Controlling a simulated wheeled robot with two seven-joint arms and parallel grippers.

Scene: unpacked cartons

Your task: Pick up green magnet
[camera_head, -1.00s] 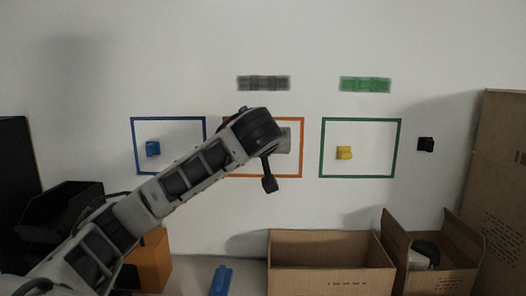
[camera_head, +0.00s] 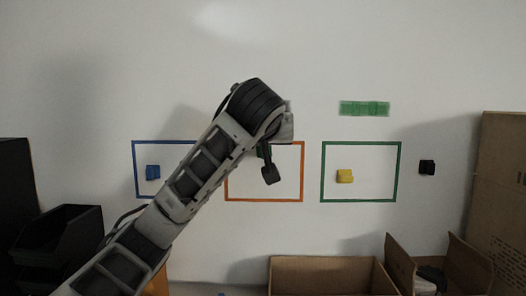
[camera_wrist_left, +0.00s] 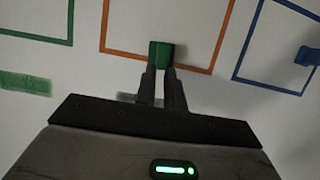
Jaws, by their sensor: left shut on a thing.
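The green magnet (camera_wrist_left: 161,55) is a small block between the fingertips of my left gripper (camera_wrist_left: 161,72) in the left wrist view. The fingers are close together and shut on it. It appears in front of the lower edge of the orange frame (camera_wrist_left: 112,52); whether it touches the wall I cannot tell. In the head view a sliver of the green magnet (camera_head: 259,152) shows beside my left gripper (camera_head: 269,168), at the orange frame's top edge. My arm hides most of it. My right gripper is not in view.
A blue frame (camera_head: 133,165) holds a blue magnet (camera_head: 153,172). A green frame (camera_head: 400,170) holds a yellow magnet (camera_head: 345,176). A black magnet (camera_head: 427,167) and green strip (camera_head: 364,108) are on the wall. Open cartons (camera_head: 325,280) stand below right; black bins (camera_head: 65,235) lower left.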

